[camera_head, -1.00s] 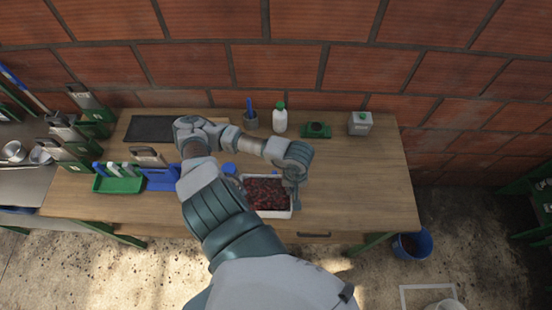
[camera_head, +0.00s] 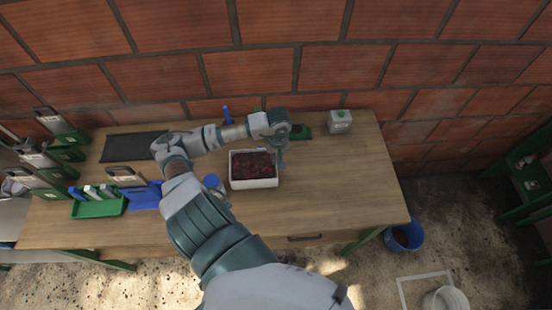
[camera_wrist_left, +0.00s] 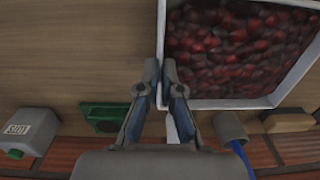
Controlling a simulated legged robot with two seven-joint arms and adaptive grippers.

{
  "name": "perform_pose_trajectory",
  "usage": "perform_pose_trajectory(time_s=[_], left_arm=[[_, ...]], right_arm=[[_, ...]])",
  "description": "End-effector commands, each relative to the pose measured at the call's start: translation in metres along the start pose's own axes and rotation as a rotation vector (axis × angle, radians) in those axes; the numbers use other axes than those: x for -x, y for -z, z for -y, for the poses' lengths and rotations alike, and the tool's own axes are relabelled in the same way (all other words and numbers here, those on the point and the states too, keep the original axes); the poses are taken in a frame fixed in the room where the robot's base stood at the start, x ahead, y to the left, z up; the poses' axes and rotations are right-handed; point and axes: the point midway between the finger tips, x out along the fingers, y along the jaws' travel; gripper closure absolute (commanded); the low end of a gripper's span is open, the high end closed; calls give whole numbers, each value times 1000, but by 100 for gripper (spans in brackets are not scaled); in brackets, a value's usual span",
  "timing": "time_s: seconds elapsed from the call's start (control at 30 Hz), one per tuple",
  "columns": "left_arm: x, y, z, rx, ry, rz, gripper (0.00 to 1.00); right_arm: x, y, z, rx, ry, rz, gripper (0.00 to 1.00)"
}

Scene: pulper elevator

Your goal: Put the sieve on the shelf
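No object is clearly recognisable as a sieve. A white-walled tray (camera_head: 254,184) of dark red cherries, possibly the sieve, is over the wooden table; whether it touches the tabletop I cannot tell. My left gripper (camera_head: 281,160) is at its right end. In the left wrist view the fingers (camera_wrist_left: 160,65) straddle the tray's thin white wall (camera_wrist_left: 161,25), one on each side, with almost no gap. A green shelf unit (camera_head: 524,172) stands at the far right, partly cut off. My right gripper is not in view.
The wooden table (camera_head: 340,190) is bare right of the tray. A grey box (camera_head: 340,121) and a green item (camera_head: 303,131) stand at the back. A blue bucket (camera_head: 405,236) is on the floor.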

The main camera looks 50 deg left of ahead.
Motion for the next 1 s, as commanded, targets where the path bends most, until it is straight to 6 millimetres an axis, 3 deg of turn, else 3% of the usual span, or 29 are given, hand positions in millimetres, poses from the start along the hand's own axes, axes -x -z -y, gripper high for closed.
perform_pose_trajectory(time_s=[0.1,0.3,0.43,0.77,0.87,1.0], left_arm=[[-12,0,-1,0,-2,1,100],[-14,1,0,0,-1,-2,100],[-15,1,0,0,-1,-1,69],[-13,1,0,0,-2,-1,69],[-3,2,-1,-1,-3,-4,69],[24,3,-1,-1,-4,-7,69]], right_arm=[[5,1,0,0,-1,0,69],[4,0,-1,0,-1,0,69],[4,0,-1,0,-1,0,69],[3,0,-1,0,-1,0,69],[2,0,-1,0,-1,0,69],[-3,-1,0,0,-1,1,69]])
